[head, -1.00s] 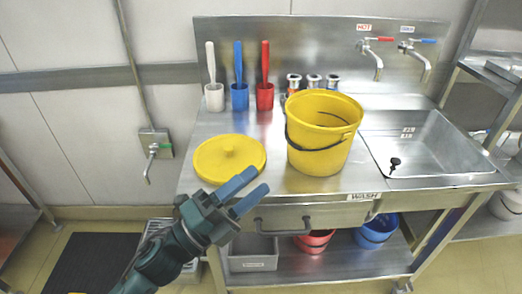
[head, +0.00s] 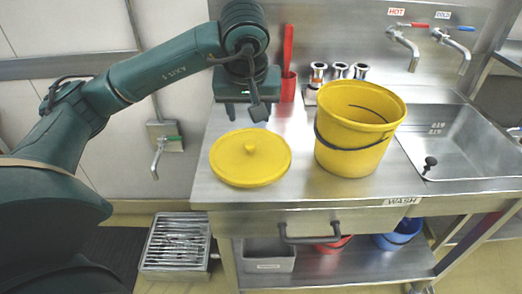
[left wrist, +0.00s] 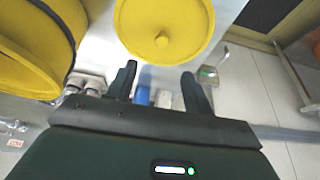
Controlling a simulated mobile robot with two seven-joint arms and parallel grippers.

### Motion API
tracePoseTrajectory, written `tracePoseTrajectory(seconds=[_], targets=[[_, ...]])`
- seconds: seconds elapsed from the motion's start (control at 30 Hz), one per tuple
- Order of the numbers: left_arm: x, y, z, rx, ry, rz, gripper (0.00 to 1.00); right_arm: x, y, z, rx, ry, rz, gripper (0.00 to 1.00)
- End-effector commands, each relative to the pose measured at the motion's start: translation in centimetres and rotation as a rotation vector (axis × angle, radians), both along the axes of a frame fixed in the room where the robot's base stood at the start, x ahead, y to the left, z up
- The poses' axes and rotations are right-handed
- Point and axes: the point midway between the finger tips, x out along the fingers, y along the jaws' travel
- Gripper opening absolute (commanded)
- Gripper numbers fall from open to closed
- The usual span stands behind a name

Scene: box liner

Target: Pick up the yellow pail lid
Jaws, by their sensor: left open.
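The yellow pail lid (head: 250,158) lies flat on the steel counter, left of the yellow pail (head: 358,128), with a small round knob on top. In the left wrist view the lid (left wrist: 165,30) shows at the top, beyond my fingertips. My left gripper (head: 247,110) is above the counter just behind the lid, pointing down. It is open with nothing between its fingers, which also show in the left wrist view (left wrist: 160,78). The pail stands upright with its dark handle hanging down. My right gripper is not in view.
A red brush in its holder (head: 288,86) stands behind my left gripper, which hides the other brushes. Several metal cups (head: 340,71) stand at the back. The sink (head: 440,140) is at the right. Bare counter lies in front of the lid.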

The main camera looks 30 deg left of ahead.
Motion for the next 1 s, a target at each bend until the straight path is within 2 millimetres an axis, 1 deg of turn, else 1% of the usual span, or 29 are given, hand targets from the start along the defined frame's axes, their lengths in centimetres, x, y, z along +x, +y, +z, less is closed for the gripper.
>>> tracePoseTrajectory(seconds=[0.1,0.2,0.3,0.57,0.7,0.8,0.9,1.0], targets=[[0.6,0.4,-2.2,-0.001,0.008,0.0,0.51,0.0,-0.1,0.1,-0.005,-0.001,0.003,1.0],[1.2,0.8,-4.1,-0.002,0.008,0.001,0.51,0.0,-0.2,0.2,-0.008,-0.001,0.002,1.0],[1.8,1.0,-5.5,-0.003,0.006,-0.001,0.51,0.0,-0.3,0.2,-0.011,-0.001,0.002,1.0],[2.4,1.5,-7.3,-0.004,0.006,0.0,0.51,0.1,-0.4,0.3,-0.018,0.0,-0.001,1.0],[2.7,2.0,-9.3,-0.004,0.009,0.0,0.51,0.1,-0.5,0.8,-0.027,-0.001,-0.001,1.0],[3.2,2.2,-10.6,-0.006,0.007,0.0,0.51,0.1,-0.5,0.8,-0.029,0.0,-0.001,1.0],[3.5,2.4,-11.3,-0.005,0.003,-0.001,0.51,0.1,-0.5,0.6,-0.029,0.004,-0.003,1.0],[3.6,2.4,-11.5,-0.006,0.002,-0.002,0.51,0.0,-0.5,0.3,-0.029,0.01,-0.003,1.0]])
